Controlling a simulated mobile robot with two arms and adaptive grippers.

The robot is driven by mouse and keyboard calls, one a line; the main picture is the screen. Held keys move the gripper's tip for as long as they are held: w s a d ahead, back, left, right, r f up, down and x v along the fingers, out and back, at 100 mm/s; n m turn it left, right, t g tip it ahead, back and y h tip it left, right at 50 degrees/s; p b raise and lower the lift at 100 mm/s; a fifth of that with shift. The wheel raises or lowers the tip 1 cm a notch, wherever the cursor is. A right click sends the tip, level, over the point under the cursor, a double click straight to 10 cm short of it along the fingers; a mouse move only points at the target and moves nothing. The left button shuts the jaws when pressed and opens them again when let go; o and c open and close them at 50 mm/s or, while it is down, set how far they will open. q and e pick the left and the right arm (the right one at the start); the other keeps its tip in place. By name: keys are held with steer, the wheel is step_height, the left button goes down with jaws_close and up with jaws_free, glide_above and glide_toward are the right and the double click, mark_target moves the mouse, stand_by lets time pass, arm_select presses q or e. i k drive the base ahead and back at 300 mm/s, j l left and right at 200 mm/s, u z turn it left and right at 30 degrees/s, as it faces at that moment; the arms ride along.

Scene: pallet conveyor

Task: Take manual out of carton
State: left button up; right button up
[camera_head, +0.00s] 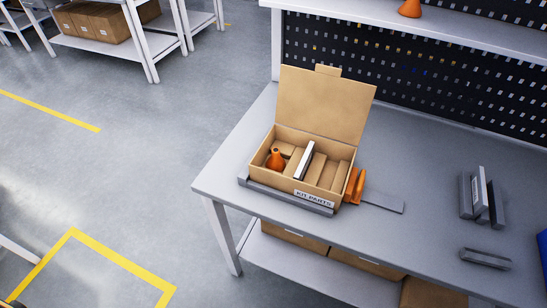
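The carton (315,196), brown and marked "KIT PARTS", stands on the grey workbench with its lid (325,105) raised open at the back. Inside, a thin white booklet-like thing, apparently the manual (305,161), stands on edge between brown dividers, its top showing and its lower part hidden. An orange cone-shaped part (275,161) sits in the compartment to its left. Neither of my grippers is in view.
A grey rail (290,197) runs along the carton's front, with an orange clamp-like piece (354,185) at its right. A grey slotted holder (482,196) with a pale plate and a small grey block (486,259) are farther right. The bench between is mostly clear.

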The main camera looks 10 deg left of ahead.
mark_target(301, 171)
steer(key=i+j+z, duration=0.25)
steer(key=j+z, duration=0.3)
steer(key=j, duration=0.15)
steer(key=i+j+z, duration=0.1)
steer(key=j+z, duration=0.15)
steer(key=j, duration=0.15)
steer(key=j+z, duration=0.3)
steer(key=i+j, duration=0.05)
steer(key=j, duration=0.05)
